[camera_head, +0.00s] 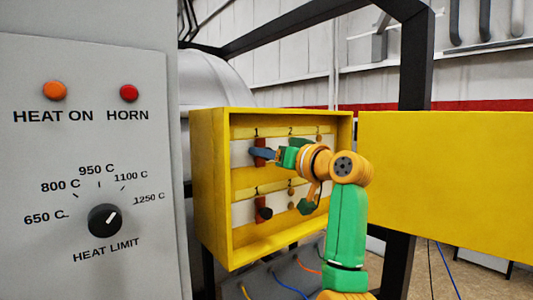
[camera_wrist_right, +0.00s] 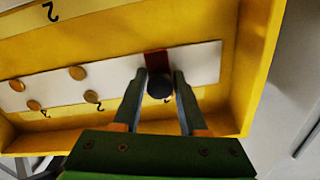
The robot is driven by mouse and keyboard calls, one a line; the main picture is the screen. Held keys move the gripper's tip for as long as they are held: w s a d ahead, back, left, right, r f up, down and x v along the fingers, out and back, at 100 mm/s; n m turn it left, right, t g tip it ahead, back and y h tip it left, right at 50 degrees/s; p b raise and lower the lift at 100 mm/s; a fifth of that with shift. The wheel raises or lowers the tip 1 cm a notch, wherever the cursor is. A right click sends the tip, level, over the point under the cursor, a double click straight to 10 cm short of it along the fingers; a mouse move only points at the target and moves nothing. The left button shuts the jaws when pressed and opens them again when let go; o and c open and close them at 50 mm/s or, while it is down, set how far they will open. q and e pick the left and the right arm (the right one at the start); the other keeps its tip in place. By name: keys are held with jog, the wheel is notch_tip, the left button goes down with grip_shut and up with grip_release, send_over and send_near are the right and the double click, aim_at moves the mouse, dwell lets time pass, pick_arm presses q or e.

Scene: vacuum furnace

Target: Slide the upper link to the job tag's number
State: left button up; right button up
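The upper link is a dark red bar (camera_head: 260,160) at position 1, on the white strip of the upper row in the yellow box. In the right wrist view the link (camera_wrist_right: 157,62) has a dark round knob (camera_wrist_right: 160,87). My right gripper (camera_wrist_right: 159,75) has one finger on each side of this knob, with small gaps visible, so it looks open. In the head view my right gripper (camera_head: 264,153) covers part of the link. The lower link (camera_head: 263,208) is at position 1 of the lower row. My left gripper and the job tag are not in view.
Brass studs (camera_wrist_right: 77,72) line the strip beyond the link. The yellow box (camera_head: 210,190) has its yellow door (camera_head: 450,180) swung open to the right. A grey control panel (camera_head: 90,150) stands at the left. A black frame post (camera_head: 415,70) rises behind my right arm.

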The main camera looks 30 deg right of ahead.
grip_shut()
jog(key=shift+d+r, duration=0.1)
jog(key=shift+r, duration=0.05)
dwell(1.0)
